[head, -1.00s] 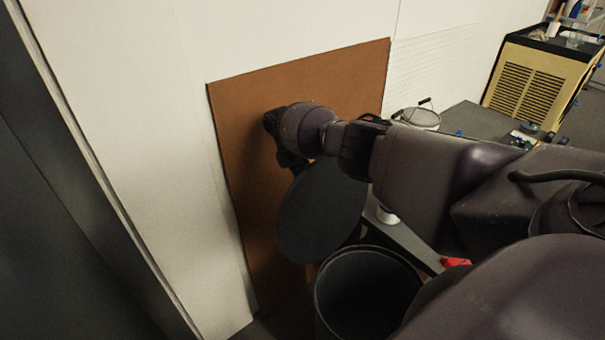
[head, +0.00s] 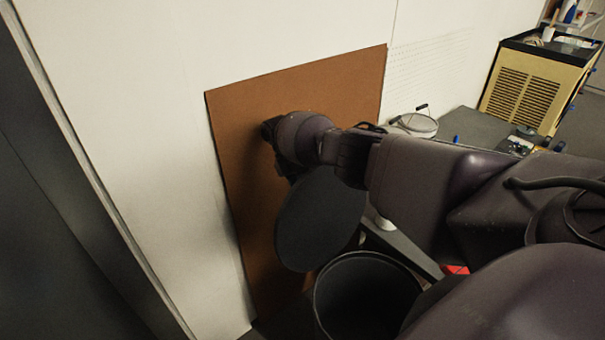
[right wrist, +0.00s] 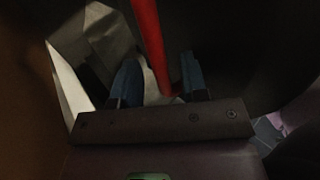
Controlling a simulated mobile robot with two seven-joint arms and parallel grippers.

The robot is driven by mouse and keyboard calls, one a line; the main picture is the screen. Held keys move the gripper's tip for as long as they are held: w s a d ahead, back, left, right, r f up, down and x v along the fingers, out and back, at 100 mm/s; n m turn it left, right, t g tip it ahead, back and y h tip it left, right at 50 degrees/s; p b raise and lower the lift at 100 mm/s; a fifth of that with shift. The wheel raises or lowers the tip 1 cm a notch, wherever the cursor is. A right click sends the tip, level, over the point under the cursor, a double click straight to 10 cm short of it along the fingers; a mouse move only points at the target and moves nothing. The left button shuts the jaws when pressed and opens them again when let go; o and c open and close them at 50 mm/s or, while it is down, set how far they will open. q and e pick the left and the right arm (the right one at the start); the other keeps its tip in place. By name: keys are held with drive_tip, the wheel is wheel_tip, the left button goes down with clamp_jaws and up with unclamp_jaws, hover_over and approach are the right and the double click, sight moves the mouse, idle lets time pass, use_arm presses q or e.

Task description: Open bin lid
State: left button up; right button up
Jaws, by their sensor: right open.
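The black round bin (head: 366,296) stands at the bottom centre of the head view with its mouth uncovered. Its dark round lid (head: 318,222) is raised and tilted steeply up on the far left side of the mouth. My right arm reaches in from the right, and its wrist is just above and behind the lid. The gripper fingers are hidden behind the lid in the head view. In the right wrist view my right gripper (right wrist: 160,82) is open, its two bluish fingers apart, with a red bar between or beyond them. My left gripper is not in view.
A brown board (head: 240,120) leans on the white wall behind the lid. A grey table (head: 465,128) with a metal pot (head: 417,124) stands right of the bin. A yellow cabinet (head: 524,92) is at the back right. Bare floor is little seen.

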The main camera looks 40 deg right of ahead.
wheel_tip(320, 180, up, 6)
drive_tip(key=p, duration=0.5)
drive_tip(key=shift+r, duration=0.1)
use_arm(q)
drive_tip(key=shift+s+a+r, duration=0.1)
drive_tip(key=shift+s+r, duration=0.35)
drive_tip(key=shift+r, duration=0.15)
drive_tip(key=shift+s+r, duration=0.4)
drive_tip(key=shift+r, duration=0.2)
use_arm(e)
wheel_tip(320, 180, up, 14)
drive_tip(key=shift+f, duration=0.2)
